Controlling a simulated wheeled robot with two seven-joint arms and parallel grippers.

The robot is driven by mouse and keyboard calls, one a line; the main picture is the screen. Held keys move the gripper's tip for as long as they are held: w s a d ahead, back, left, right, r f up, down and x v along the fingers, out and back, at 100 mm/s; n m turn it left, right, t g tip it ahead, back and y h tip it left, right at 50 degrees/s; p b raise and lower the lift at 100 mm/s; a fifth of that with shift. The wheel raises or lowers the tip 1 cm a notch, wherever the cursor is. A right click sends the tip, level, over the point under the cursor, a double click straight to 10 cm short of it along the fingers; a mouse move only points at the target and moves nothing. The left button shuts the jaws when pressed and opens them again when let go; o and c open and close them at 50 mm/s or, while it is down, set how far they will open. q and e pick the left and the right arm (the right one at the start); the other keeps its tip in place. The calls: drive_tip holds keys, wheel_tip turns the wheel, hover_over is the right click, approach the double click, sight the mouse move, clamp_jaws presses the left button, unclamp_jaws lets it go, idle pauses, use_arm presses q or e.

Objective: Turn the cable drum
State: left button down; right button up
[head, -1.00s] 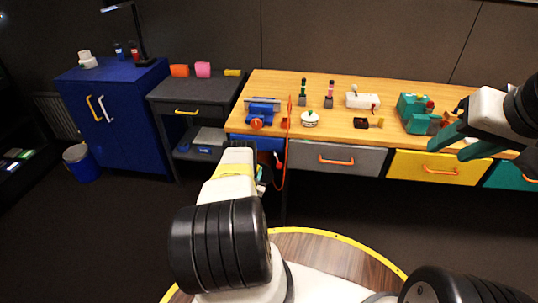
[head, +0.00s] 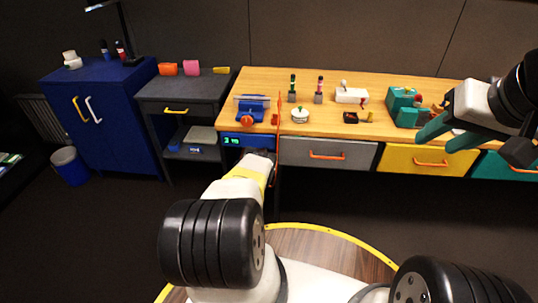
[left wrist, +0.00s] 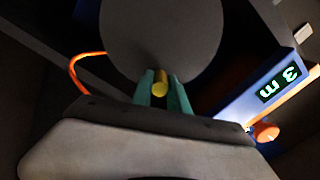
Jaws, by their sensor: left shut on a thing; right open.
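In the left wrist view the cable drum (left wrist: 165,35) is a large grey disc with a small yellow crank knob (left wrist: 160,88) low on its face. My left gripper (left wrist: 160,92) has its teal fingers shut on this knob. An orange cable (left wrist: 84,57) curves at the left of the drum. In the head view my left arm hides the drum below the bench's left end. A display reading "3 m" (head: 232,140) sits there on a blue panel; it also shows upside down in the left wrist view (left wrist: 278,84). My right gripper (head: 446,139) is open and empty at the right.
The wooden bench (head: 335,125) carries a blue vise-like device (head: 251,109), a white box (head: 351,96) and a teal machine (head: 405,107). Grey (head: 325,154) and yellow (head: 425,159) drawers sit below. A dark side cabinet (head: 185,90) stands left.

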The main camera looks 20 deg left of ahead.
use_arm(q)
drive_tip(key=shift+d+f+m, duration=0.2)
drive_tip(key=shift+f+m, duration=0.15)
drive_tip(key=shift+m, duration=0.05)
idle(0.4)
drive_tip(key=c, duration=1.3)
unclamp_jaws()
drive_tip(key=v, duration=0.8)
